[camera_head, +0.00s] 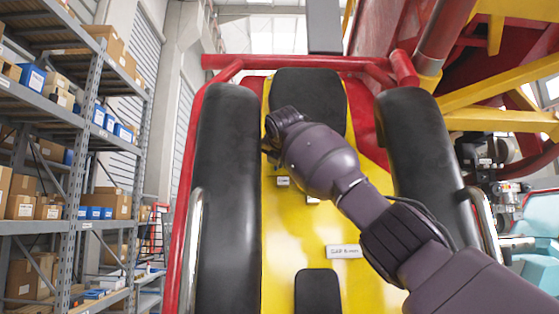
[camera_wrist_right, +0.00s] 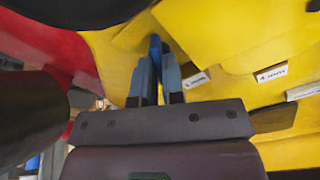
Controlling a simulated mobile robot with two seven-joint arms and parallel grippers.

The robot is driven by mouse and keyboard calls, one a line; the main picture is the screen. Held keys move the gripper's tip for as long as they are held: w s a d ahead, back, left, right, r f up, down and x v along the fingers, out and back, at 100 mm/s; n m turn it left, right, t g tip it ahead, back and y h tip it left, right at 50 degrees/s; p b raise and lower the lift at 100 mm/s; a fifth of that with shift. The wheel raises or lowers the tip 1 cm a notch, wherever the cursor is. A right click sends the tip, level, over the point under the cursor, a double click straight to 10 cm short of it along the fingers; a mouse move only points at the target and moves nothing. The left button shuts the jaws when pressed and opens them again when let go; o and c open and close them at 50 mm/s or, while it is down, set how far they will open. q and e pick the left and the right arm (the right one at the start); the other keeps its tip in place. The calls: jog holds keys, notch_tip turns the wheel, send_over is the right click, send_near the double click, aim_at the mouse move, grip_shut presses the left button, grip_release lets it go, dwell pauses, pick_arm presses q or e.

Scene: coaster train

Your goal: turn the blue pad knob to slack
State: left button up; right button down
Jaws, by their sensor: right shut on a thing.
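The blue pad knob (camera_wrist_right: 155,44) shows as a small blue piece between the fingertips of my right gripper (camera_wrist_right: 157,66) in the right wrist view. The gripper is shut on it, against the yellow seat shell. Most of the knob is hidden by the fingers, so I cannot read its setting. In the head view my right arm reaches in from the lower right, and its wrist covers the upper left of the yellow seat back (camera_head: 282,240). The knob and fingertips are hidden there. My left gripper is not in view.
Black padded restraints (camera_head: 227,200) and (camera_head: 420,150) flank the seat, with a black headrest (camera_head: 308,98) above. White labels sit on the shell, including one (camera_head: 343,251) low on the seat and one (camera_wrist_right: 271,73) near the gripper. Red tubing (camera_head: 300,62) crosses above. Shelving stands left.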

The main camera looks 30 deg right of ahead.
jog(key=shift+r+n, duration=0.1)
jog(key=shift+n, duration=1)
jog(key=c, duration=1.2)
grip_release()
jog(key=shift+s+a, duration=0.1)
